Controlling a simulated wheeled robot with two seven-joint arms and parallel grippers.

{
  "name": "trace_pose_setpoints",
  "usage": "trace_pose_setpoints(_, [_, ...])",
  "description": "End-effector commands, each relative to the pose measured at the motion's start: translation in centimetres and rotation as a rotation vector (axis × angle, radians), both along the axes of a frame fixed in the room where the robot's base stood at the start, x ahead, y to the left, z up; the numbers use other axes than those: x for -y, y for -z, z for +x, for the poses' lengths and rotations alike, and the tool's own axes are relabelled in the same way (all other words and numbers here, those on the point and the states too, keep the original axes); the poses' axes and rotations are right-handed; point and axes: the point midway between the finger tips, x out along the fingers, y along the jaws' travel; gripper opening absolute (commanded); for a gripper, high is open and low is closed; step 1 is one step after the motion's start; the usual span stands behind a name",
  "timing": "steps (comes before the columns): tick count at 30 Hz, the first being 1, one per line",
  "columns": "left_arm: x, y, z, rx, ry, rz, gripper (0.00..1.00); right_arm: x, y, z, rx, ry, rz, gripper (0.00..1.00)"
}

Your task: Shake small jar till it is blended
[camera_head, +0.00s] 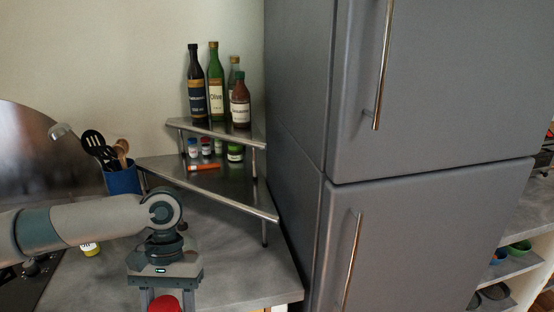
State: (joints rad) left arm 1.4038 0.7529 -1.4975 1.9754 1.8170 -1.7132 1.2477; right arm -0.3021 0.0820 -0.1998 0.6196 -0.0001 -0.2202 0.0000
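My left arm comes in from the left, and its gripper (167,302) points down at the front of the counter. Its fingers are apart, with a round red thing (164,304) between them, perhaps a jar's lid. The frame's bottom edge cuts off the fingertips and the rest of this thing, so I cannot tell whether the fingers press on it. Small jars with a blue lid (193,148), a red lid (207,147) and green contents (235,153) stand on the lower corner shelf. My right gripper is not in view.
Several bottles (215,82) stand on the upper corner shelf (215,130). An orange tube (204,167) lies on the lower shelf (225,190). A blue utensil holder (122,180) and a yellow-labelled jar (90,249) are at left. A grey fridge (430,90) bounds the counter (235,255) at right.

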Motion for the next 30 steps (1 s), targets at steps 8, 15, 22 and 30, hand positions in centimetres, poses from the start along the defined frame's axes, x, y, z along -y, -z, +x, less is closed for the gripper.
trace_pose_setpoints(8, [-0.1, -0.3, -0.2, -0.009, -0.001, 0.004, 0.15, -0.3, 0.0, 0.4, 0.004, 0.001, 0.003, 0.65])
trace_pose_setpoints(15, [0.0, 0.8, 0.1, 0.003, 0.001, -0.001, 0.15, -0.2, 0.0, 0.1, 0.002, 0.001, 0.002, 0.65])
trace_pose_setpoints(22, [0.0, 0.8, 0.1, 0.003, 0.001, -0.001, 0.15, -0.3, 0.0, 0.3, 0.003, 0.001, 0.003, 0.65])
trace_pose_setpoints(30, [0.0, 0.8, 0.1, 0.003, 0.001, -0.001, 0.15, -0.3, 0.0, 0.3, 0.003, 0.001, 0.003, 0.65])
